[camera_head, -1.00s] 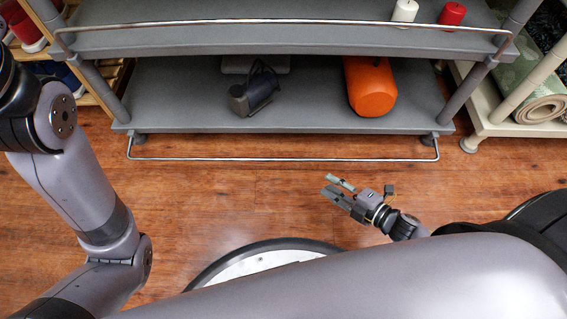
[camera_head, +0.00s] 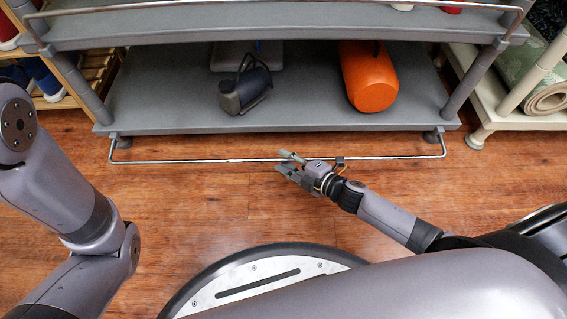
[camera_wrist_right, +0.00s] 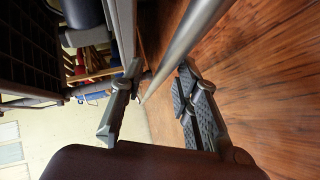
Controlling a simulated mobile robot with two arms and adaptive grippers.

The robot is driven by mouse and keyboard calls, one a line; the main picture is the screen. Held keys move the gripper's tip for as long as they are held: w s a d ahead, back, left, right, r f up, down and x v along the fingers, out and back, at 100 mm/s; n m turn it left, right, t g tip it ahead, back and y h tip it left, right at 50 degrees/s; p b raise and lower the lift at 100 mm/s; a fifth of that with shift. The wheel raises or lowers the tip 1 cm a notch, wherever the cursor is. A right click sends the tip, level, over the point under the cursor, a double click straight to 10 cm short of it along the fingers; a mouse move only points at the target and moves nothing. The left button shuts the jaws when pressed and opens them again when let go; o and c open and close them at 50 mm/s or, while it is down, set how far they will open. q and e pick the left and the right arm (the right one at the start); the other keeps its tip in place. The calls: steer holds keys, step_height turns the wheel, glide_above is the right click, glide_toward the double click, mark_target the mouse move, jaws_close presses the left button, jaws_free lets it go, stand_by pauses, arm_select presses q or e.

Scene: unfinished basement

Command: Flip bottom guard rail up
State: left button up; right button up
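The bottom guard rail (camera_head: 210,161), a thin metal bar, is down in front of the lower shelf (camera_head: 160,110) and below its surface level. My right gripper (camera_head: 284,162) is at the rail, near its middle. In the right wrist view the rail (camera_wrist_right: 190,40) runs between the two fingers of the gripper (camera_wrist_right: 158,98). The fingers are apart, with gaps beside the rail; I cannot tell whether either touches it. My left arm shows at the left, but its gripper is outside the view.
An orange cylinder (camera_head: 368,78) and a dark grey pump-like item (camera_head: 243,91) stand on the lower shelf. The upper shelf (camera_head: 200,30) has its own rail. A cream rack (camera_head: 490,110) stands at right. Wooden floor (camera_head: 180,210) between my base and the shelf is clear.

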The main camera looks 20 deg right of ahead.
steer(key=shift+w+a+f, duration=0.2)
steer(key=shift+w+a, duration=0.15)
steer(key=shift+w, duration=0.2)
steer(key=shift+c, duration=0.5)
jaws_close()
